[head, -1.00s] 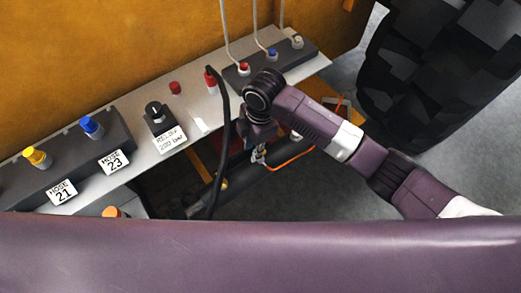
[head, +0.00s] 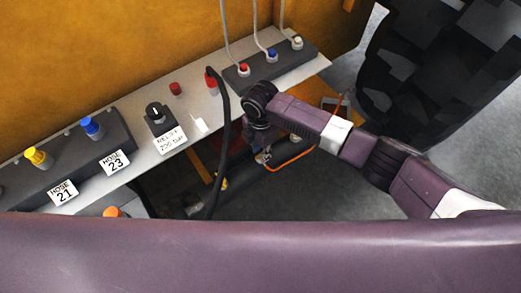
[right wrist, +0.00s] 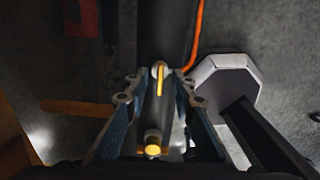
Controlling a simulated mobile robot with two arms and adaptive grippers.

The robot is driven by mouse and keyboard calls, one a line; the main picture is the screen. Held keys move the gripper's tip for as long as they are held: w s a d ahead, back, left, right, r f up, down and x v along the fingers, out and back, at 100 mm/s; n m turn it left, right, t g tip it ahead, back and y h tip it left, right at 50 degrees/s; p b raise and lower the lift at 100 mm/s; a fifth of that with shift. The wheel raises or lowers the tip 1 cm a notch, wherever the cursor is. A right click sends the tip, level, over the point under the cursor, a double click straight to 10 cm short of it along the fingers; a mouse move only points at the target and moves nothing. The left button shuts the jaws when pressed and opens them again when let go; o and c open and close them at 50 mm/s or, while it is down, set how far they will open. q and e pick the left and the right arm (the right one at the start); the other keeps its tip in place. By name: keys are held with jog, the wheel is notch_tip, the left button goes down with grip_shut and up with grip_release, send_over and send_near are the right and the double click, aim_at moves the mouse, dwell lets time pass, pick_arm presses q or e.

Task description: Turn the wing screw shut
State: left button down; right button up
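The wing screw (right wrist: 160,80) looks like a narrow yellow wing on a pale round seat, on a dark cylinder, in the right wrist view. My right gripper (right wrist: 160,88) points down at it, with its two fingers apart on either side. I see a gap between each finger and the wing. In the head view my right gripper (head: 263,158) is low beside the grey shelf, over the dark cylinder (head: 238,183), and the wing screw cannot be made out there. My left gripper is not in view.
A brass-coloured fitting (right wrist: 153,146) sits on the cylinder, nearer the wrist camera. An orange hose (head: 290,160) loops beside the gripper. A black hose (head: 222,130) hangs over the shelf (head: 145,160). A large tyre (head: 440,70) stands at right.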

jog(key=shift+c, duration=0.2)
grip_shut()
jog(key=m+p, duration=0.1)
jog(key=m, duration=0.1)
jog(key=m+p, duration=0.1)
jog(key=p, duration=0.1)
jog(key=shift+a+r+m, duration=0.1)
jog(key=shift+r+m, duration=0.1)
jog(key=shift+m, duration=0.2)
jog(key=m+p, duration=0.3)
jog(key=shift+m, duration=0.3)
jog(key=m+p, duration=0.2)
jog(key=m, duration=0.3)
jog(key=shift+p, duration=0.4)
jog(key=m+p, duration=0.1)
jog(key=m, duration=0.4)
jog(key=shift+f+p, duration=0.15)
jog(key=shift+p, duration=0.25)
jog(key=shift+m, duration=0.3)
